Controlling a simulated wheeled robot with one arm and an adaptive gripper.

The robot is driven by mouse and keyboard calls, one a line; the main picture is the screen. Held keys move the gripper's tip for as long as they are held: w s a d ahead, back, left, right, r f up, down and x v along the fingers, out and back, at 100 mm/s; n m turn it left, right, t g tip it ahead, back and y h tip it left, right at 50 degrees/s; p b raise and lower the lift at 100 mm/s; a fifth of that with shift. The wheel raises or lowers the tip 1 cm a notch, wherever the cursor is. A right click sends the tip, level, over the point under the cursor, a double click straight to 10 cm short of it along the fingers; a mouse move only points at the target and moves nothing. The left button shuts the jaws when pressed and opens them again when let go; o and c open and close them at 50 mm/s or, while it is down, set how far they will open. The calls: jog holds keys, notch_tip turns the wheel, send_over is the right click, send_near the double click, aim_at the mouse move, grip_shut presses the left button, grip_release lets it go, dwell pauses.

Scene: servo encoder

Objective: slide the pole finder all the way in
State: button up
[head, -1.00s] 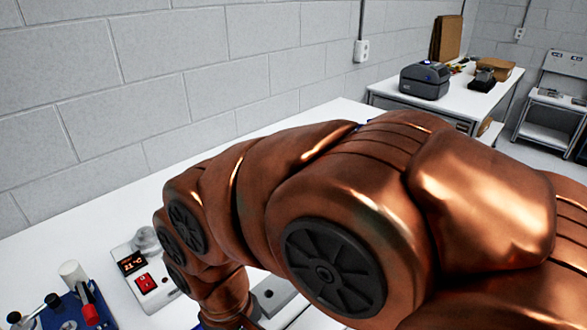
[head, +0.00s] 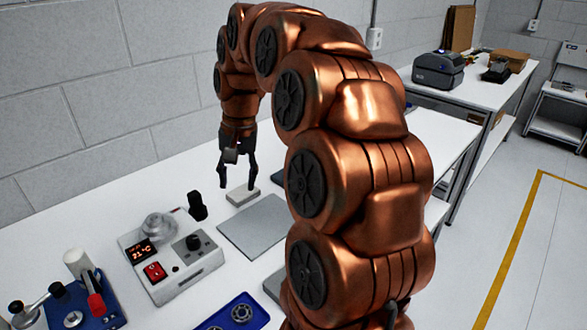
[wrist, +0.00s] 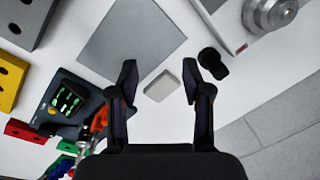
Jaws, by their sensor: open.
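I cannot tell for certain which thing is the pole finder. A small black piece with a round end (head: 197,206) stands on the bench beside the heater unit; it also shows in the wrist view (wrist: 212,63). A small pale block (head: 240,196) lies behind the grey mat. My gripper (head: 238,182) is open and empty, pointing down over the block. In the wrist view the block (wrist: 161,86) appears between the open fingertips (wrist: 160,75), with no finger seen gripping it. The black piece is just outside the right finger there.
The heater unit (head: 190,272) has a 21 °C display and a red switch. A grey mat (head: 258,228) lies in front of the block. A blue clamp fixture (head: 105,312) and blue tray (head: 262,318) stand nearer. A device with a green screen (wrist: 70,100) shows in the wrist view.

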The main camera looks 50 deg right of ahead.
jog(key=w+d+f+m+t+b, duration=0.2)
jog(key=d+m, duration=0.5)
jog(key=d, duration=1.5)
jog(key=shift+g+h, duration=0.3)
jog(key=shift+h, duration=0.1)
jog(key=shift+w+f+p, duration=0.2)
jog(key=shift+w+f, duration=0.2)
jog(key=shift+f, duration=0.8)
jog(key=shift+w+f+p, duration=0.2)
jog(key=shift+w+f, duration=0.25)
jog(key=shift+f, duration=0.75)
jog(key=shift+w+f+p, duration=0.2)
jog(key=shift+w+f, duration=0.2)
jog(key=shift+f, duration=0.8)
jog(key=shift+c, duration=0.4)
grip_shut()
